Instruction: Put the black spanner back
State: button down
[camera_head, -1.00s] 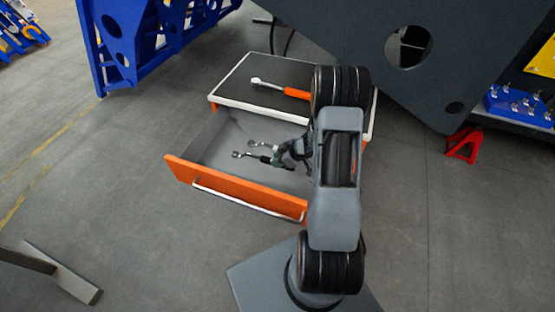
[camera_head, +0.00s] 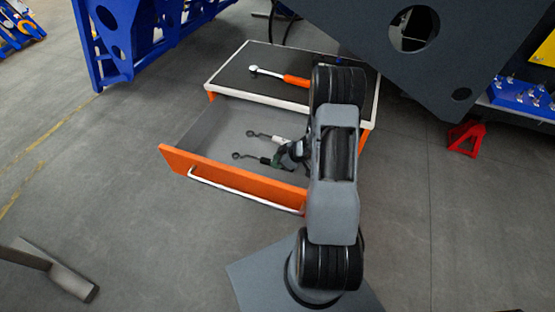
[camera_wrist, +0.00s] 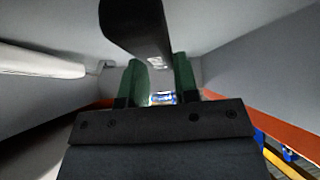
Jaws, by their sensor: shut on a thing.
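The black spanner (camera_head: 264,160) has a ring-shaped end pointing left and a black handle. My gripper (camera_head: 284,157) is shut on its handle, inside the open drawer (camera_head: 205,125). In the wrist view the dark handle (camera_wrist: 138,25) stands between the green fingertips of my gripper (camera_wrist: 158,85). Whether the spanner touches the drawer floor I cannot tell. A white-handled spanner (camera_head: 265,136) lies in the drawer behind it, roughly parallel and apart; its pale handle shows at left in the wrist view (camera_wrist: 40,62). My arm hides the drawer's right end.
The drawer's orange front (camera_head: 235,182) has a white handle bar. An orange-handled tool (camera_head: 280,76) lies on the cabinet's dark top (camera_head: 235,70). A large dark chassis panel (camera_head: 400,70) overhangs at upper right. A red stand (camera_head: 467,138) is on the floor at right.

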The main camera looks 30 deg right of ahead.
jog(key=shift+f, duration=0.3)
jog(key=c, duration=0.8)
grip_release()
jog(key=v, duration=1.3)
jog(key=shift+s+d+r, duration=0.15)
jog(key=shift+d+r, duration=0.05)
jog(key=shift+r, duration=0.1)
